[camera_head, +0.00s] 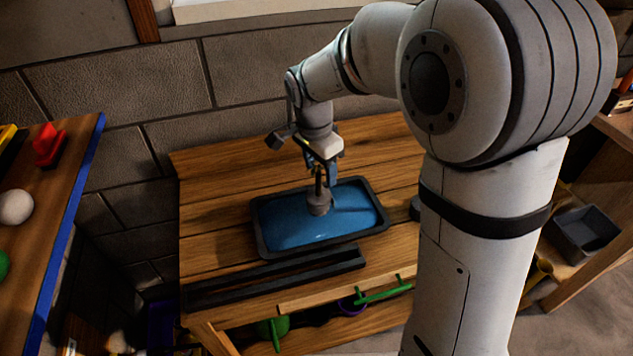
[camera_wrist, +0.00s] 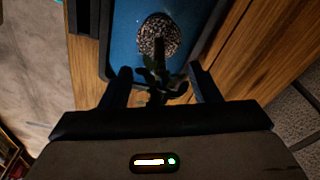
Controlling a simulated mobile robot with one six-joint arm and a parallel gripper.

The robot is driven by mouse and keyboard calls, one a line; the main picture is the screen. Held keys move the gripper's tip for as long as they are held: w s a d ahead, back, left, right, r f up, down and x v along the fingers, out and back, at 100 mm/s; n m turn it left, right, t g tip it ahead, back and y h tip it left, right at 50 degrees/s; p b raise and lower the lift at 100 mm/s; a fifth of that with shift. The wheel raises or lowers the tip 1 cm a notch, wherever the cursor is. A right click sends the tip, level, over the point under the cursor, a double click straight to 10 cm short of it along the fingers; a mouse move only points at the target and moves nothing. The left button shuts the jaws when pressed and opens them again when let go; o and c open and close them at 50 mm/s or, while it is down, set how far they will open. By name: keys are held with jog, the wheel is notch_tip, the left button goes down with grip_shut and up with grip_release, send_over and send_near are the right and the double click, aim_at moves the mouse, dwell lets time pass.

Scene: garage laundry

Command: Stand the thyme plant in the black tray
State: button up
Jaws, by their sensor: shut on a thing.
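The black tray (camera_head: 262,240) lies on the wooden bench and has a flat blue inside; part of it shows in the wrist view (camera_wrist: 112,40). The thyme plant stands in a small grey pot (camera_head: 319,204), upright over the middle of the blue area. In the wrist view its speckled pot top (camera_wrist: 158,36) shows, with dark stems and leaves coming back between the fingers. My gripper (camera_head: 322,172) is above the pot, shut on the plant; its fingers also show in the wrist view (camera_wrist: 160,82). I cannot tell whether the pot's base touches the tray.
A long black trough (camera_head: 280,278) lies along the bench front, close to the tray. Bare bench (camera_head: 215,215) is left of the tray. A brick wall stands behind. A blue-edged shelf (camera_head: 70,215) with a red object (camera_head: 48,146) is at left. A grey bin (camera_head: 582,234) sits at right.

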aim_at(319, 195)
jog(key=shift+s+f, duration=0.1)
jog(key=shift+f, duration=1.8)
jog(key=shift+f, duration=0.2)
jog(key=o, duration=1.4)
jog(key=shift+o, duration=0.2)
jog(key=shift+r, duration=0.1)
jog(key=r, duration=0.8)
jog(key=s+a+r, duration=0.1)
jog(key=r, duration=0.3)
jog(key=s+d+f+n, duration=0.2)
jog(key=s+d+n, duration=0.3)
jog(key=s+d, duration=0.2)
jog(key=s+d+f+n+t+y, duration=0.1)
jog(key=s+d+n, duration=0.4)
jog(key=s, duration=0.6)
jog(key=shift+s+d+f+t, duration=0.3)
jog(key=shift+d+f, duration=0.1)
jog(key=shift+d, duration=0.9)
